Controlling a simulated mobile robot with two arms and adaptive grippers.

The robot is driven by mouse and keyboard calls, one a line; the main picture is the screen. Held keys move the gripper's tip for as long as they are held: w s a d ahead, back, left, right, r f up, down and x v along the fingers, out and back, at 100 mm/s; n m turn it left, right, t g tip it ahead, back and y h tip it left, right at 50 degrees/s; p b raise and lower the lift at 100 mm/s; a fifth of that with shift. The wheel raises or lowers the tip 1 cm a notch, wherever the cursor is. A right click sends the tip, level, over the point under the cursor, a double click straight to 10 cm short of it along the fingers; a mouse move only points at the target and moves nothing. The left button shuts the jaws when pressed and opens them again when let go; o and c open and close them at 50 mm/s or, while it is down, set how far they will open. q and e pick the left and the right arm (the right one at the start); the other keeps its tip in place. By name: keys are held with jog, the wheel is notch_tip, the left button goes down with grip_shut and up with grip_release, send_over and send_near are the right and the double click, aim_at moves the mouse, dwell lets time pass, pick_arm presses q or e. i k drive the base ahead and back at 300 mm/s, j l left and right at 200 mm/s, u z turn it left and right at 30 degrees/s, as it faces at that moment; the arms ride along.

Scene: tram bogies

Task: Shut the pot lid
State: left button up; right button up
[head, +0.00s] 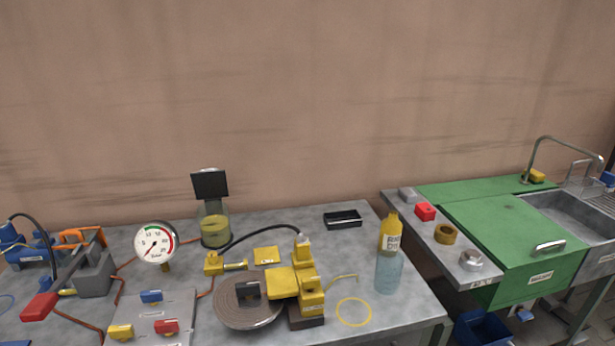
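The pot is most likely the clear jar (215,231) with yellowish contents, standing at the back of the grey workbench, left of centre. A dark square lid (209,184) stands steeply raised above the jar's rim, so the jar is open. How the lid is joined to the jar is too small to tell. Neither of my grippers shows in the head view.
Right of the jar are a black tray (342,219), a yellow bottle (390,232) and a clear bluish container (388,273). A round gauge (156,243) stands to its left. A dark hose (262,233) and yellow fittings (214,263) lie close in front.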

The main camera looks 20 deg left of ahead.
aim_at(208, 183)
jog(key=u, duration=1.25)
